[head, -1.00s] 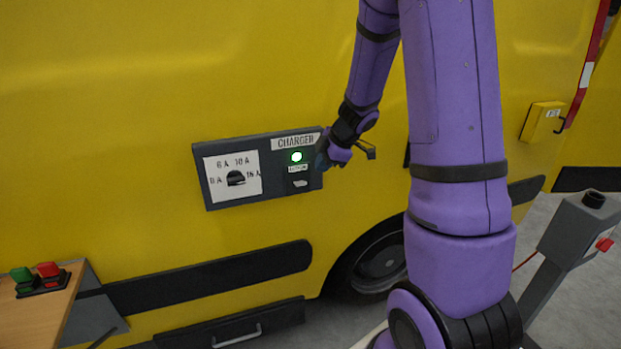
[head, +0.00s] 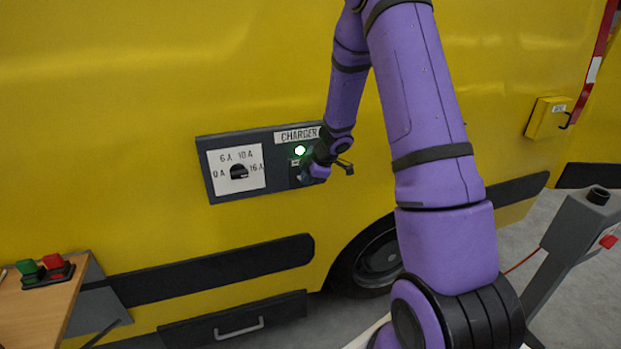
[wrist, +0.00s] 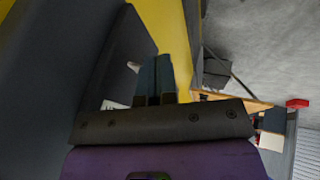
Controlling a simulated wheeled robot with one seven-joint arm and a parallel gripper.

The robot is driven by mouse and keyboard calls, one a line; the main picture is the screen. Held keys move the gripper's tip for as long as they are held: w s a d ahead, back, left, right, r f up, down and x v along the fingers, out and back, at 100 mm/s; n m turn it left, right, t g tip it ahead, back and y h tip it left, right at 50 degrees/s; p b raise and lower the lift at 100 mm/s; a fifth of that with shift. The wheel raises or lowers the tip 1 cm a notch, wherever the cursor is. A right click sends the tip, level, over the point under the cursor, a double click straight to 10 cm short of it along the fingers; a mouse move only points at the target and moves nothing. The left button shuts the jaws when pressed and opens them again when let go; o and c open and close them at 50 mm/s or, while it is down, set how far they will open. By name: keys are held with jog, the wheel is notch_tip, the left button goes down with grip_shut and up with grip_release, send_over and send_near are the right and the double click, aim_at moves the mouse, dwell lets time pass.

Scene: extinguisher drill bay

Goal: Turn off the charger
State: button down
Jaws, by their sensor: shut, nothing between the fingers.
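The charger panel (head: 222,196) is a dark grey box on the side of a yellow van, labelled CHARGER. Its round green lamp (head: 300,150) is lit at the right. At its left, a black knob (head: 239,172) sits on a white dial plate marked 0 A, 6 A, 10 A and 16 A. My gripper (head: 306,176) is at the panel's lower right, below the lamp, and hides the switch there in the head view. In the wrist view, a small pale lever (wrist: 133,66) stands out from the panel, just left of my shut, empty fingers (wrist: 155,58). I cannot tell whether they touch.
A wooden table (head: 30,318) at lower left carries a green button (head: 29,269) and a red button (head: 55,265). A grey post (head: 575,235) stands at right. A small yellow box (head: 547,118) is on the van. A drawer with a handle (head: 238,329) is below the panel.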

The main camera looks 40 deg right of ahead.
jog(key=shift+w+f, duration=0.1)
jog(key=shift+w, duration=0.05)
jog(key=shift+w+f, duration=0.15)
jog(key=shift+f, duration=0.25)
jog(key=shift+w+d+r, duration=0.1)
jog(key=shift+r, duration=0.05)
dwell(0.4)
